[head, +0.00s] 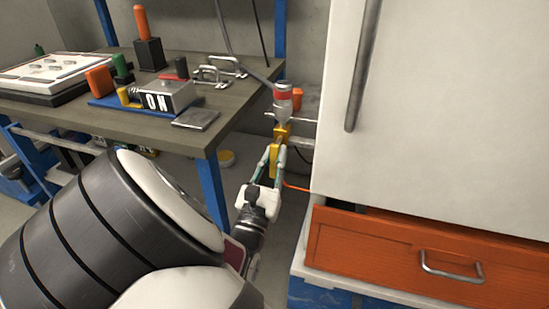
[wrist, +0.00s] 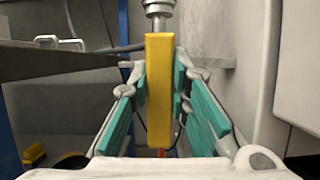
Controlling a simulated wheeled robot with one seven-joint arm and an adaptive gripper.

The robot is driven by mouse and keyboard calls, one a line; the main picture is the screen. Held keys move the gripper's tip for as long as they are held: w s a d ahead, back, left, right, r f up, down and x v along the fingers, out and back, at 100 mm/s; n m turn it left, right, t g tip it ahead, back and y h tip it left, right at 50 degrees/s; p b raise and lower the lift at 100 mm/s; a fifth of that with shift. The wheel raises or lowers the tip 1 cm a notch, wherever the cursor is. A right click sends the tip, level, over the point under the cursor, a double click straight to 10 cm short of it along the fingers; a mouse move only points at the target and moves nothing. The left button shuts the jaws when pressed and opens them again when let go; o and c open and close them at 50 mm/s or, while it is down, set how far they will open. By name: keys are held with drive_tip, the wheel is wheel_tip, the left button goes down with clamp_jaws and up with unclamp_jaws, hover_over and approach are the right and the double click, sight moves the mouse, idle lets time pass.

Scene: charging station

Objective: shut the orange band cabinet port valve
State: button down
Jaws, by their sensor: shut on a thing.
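The valve (head: 283,103) is a grey metal body with a red-orange band, between the workbench and the white cabinet. Its yellow lever handle (head: 275,161) points down from the body in the head view. In the wrist view the yellow handle (wrist: 159,95) stands upright in the middle, below the grey valve stem (wrist: 158,14). My gripper (head: 272,160) is closed around the handle, with teal finger pads on both sides; it also shows in the wrist view (wrist: 160,85). The handle's far side and part of the valve's mounting are hidden.
The white cabinet (head: 430,120) stands close on the right, above an orange drawer (head: 390,250). The workbench (head: 70,118) on the left carries several items; its blue leg (head: 212,190) is near my arm. An orange cable (head: 296,187) runs beside the gripper.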

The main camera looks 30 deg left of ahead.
sight(277, 139)
drive_tip(key=shift+m, duration=0.3)
drive_tip(key=m+g+h, duration=0.1)
drive_tip(key=m+h, duration=0.1)
drive_tip(key=m, duration=0.4)
drive_tip(key=a+r+m+g+h+b, duration=0.1)
drive_tip(key=m+h, duration=0.2)
drive_tip(key=m, duration=0.3)
drive_tip(key=a+m+g+h+b, duration=0.1)
drive_tip(key=m+h, duration=0.1)
drive_tip(key=m, duration=0.4)
drive_tip(key=shift+s+a+r+m+h, duration=0.25)
drive_tip(key=shift+s+r+m+h, duration=0.05)
drive_tip(key=shift+s+r, duration=0.1)
drive_tip(key=shift+r+m+g+b, duration=0.25)
drive_tip(key=shift+m+b, duration=0.3)
drive_tip(key=shift+m, duration=0.15)
drive_tip(key=shift+r+m+g+b, duration=0.1)
drive_tip(key=shift+m+g+b, duration=0.15)
drive_tip(key=shift+m+b, duration=0.4)
drive_tip(key=c, duration=1.5)
unclamp_jaws()
drive_tip(key=shift+r, duration=0.1)
